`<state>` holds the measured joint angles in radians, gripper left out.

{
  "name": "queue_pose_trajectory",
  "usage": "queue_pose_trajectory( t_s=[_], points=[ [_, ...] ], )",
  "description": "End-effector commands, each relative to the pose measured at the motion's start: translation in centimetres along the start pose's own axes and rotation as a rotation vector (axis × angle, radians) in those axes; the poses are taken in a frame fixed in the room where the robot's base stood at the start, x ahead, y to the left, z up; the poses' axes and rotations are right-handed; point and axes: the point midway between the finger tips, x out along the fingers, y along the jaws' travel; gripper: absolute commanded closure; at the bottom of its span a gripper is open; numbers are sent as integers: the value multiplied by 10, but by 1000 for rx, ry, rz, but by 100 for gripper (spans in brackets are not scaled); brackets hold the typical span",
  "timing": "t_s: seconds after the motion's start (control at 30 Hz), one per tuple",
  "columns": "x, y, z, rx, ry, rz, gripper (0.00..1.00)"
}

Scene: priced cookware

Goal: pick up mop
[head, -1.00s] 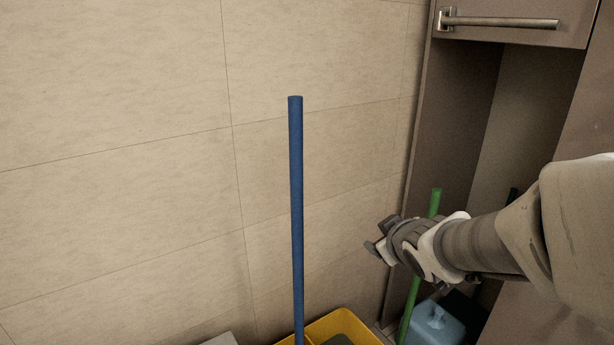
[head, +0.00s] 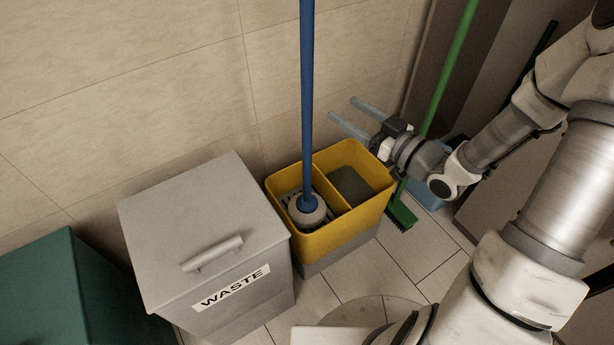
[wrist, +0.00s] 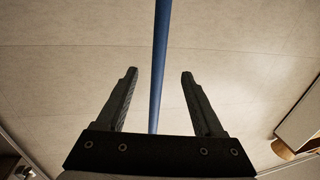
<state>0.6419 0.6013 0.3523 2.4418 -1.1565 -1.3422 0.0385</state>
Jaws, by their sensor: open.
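The mop has a long blue handle (head: 307,95) and a pale round head (head: 307,211). It stands nearly upright in the left compartment of a yellow bucket (head: 340,235). My gripper (head: 341,108) is open and empty, to the right of the handle in the head view, with its fingers pointing left towards it. In the wrist view, the blue handle (wrist: 160,60) shows in the gap between the open fingers (wrist: 159,73). I see no contact; whether the handle lies between the fingertips or beyond them I cannot tell.
A grey waste bin (head: 205,240) stands left of the bucket, with a dark green box (head: 50,290) further left. A green-handled broom (head: 447,75) and a blue container (head: 428,192) are behind my gripper. The tiled wall (head: 150,90) is close behind the mop.

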Motion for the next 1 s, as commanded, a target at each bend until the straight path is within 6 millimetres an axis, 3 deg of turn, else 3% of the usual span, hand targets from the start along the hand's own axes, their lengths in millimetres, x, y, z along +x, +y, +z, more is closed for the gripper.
queue_pose_trajectory(
  t_s=[0.4, 0.73, 1.0],
  points=[
    [89, 0, 1, -4, 0, -1, 31],
    [117, 0, -1, -4, -1, 0, 31],
    [154, 1, -6, -3, -2, 0, 31]
  ],
)
